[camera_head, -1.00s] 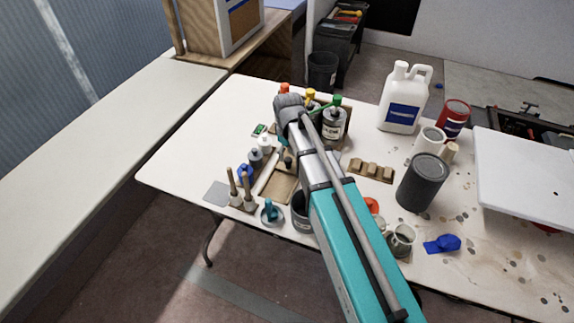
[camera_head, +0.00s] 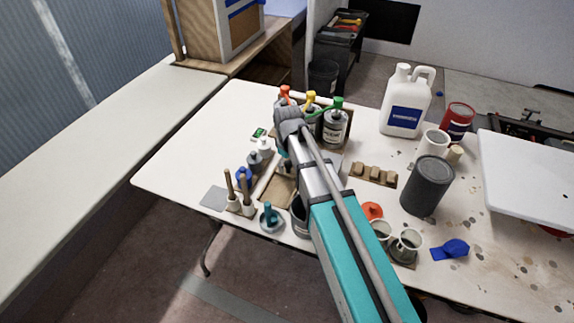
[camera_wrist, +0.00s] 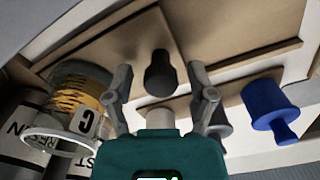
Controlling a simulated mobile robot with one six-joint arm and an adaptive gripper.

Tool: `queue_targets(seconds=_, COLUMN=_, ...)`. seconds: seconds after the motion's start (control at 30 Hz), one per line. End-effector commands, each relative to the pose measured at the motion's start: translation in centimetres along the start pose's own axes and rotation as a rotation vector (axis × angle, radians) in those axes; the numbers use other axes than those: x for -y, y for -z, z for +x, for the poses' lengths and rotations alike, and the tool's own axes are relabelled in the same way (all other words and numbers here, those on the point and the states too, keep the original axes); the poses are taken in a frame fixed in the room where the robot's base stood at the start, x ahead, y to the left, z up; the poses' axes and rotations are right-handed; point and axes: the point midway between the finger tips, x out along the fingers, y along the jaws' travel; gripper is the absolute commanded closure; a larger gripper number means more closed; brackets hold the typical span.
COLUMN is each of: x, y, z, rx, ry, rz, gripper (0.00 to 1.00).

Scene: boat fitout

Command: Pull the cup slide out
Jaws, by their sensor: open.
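A wooden slide board with a dark knob (camera_wrist: 160,76) shows in the wrist view. My gripper (camera_wrist: 160,70) is open, with one finger on each side of the knob. The knob lies between the fingers with a gap on both sides; I see nothing held. In the head view a flat wooden board (camera_head: 277,190) lies on the white table, partly hidden by my arm, which also hides my fingertips. A clear measuring cup (camera_wrist: 80,95) with orange marks stands left of the gripper in the wrist view.
Pump bottles, one a labelled bottle (camera_head: 335,128), stand behind my arm. Brushes (camera_head: 240,190) stand front left. A white jug (camera_head: 405,105) and a dark can (camera_head: 427,186) stand to the right. The table's left end is clear.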

Motion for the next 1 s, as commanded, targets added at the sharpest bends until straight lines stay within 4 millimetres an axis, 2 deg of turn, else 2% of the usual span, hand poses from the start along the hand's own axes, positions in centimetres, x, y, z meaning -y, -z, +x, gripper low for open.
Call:
queue_targets(seconds=0.03, x=0.0, y=0.0, z=0.0, rx=0.000, ry=0.000, rz=0.000, gripper=0.29)
queue_targets(seconds=0.4, x=0.0, y=0.0, z=0.0, rx=0.000, ry=0.000, rz=0.001, gripper=0.97)
queue_targets(seconds=0.43, x=0.0, y=0.0, z=0.0, rx=0.000, ry=0.000, rz=0.001, gripper=1.00)
queue_targets(seconds=0.63, x=0.0, y=-0.1, z=0.0, rx=0.000, ry=-0.001, rz=0.001, gripper=1.00)
queue_targets(seconds=0.73, x=0.6, y=-0.4, z=0.0, rx=0.000, ry=-0.001, rz=0.000, gripper=1.00)
queue_targets(seconds=0.87, x=2.7, y=-1.4, z=0.0, rx=0.001, ry=0.001, rz=-0.002, gripper=1.00)
queue_targets(seconds=1.0, x=5.6, y=-2.6, z=0.0, rx=0.001, ry=0.001, rz=-0.003, gripper=1.00)
